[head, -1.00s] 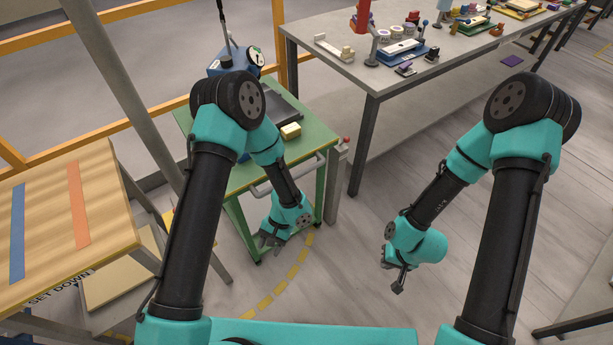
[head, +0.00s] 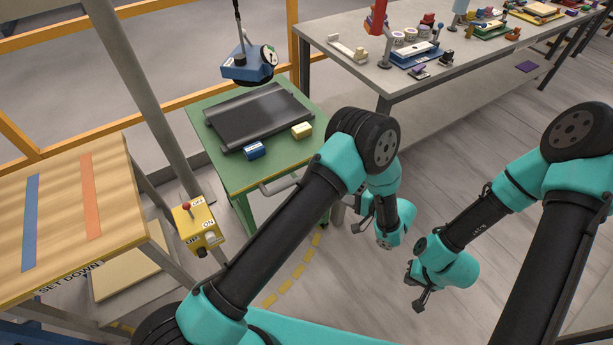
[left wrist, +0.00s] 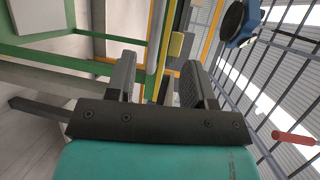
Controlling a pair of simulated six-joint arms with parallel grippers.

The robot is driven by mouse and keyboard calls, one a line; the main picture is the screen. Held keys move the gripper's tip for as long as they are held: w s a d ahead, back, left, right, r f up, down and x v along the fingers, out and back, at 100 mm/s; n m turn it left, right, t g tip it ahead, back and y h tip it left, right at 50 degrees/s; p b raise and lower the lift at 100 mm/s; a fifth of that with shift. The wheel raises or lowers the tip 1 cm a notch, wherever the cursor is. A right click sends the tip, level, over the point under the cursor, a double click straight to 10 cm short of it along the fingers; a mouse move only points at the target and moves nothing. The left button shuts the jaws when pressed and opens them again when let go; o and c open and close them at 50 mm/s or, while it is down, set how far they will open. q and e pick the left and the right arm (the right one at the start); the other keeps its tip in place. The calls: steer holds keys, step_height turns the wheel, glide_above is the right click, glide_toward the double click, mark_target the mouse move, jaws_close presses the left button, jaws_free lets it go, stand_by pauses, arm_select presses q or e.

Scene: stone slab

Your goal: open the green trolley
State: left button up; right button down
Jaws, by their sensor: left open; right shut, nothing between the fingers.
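The green trolley (head: 222,170) stands left of centre in the head view, with a grey bar handle (head: 278,186) along its near edge. My left arm hides much of its front and lower right side. My left gripper (head: 368,230) is open, low and right of the handle, apart from it. Its two fingers (left wrist: 160,82) show spread and empty in the left wrist view, where green framing, likely the trolley's, is at the left. My right gripper (head: 418,291) is shut and empty over the floor, right of the left gripper.
A black tray (head: 258,115), a blue block (head: 254,150) and a yellow block (head: 302,130) lie on the trolley. A blue device (head: 248,65) hangs above its back edge. A yellow switch box (head: 197,228) and a wooden table (head: 125,215) are left. A grey workbench (head: 400,82) stands behind right.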

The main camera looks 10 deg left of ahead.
arm_select(q)
steer(key=shift+a, duration=0.15)
steer(key=x, duration=1.7)
steer(key=shift+f, duration=0.15)
steer(key=shift+c, duration=0.3)
jaws_close()
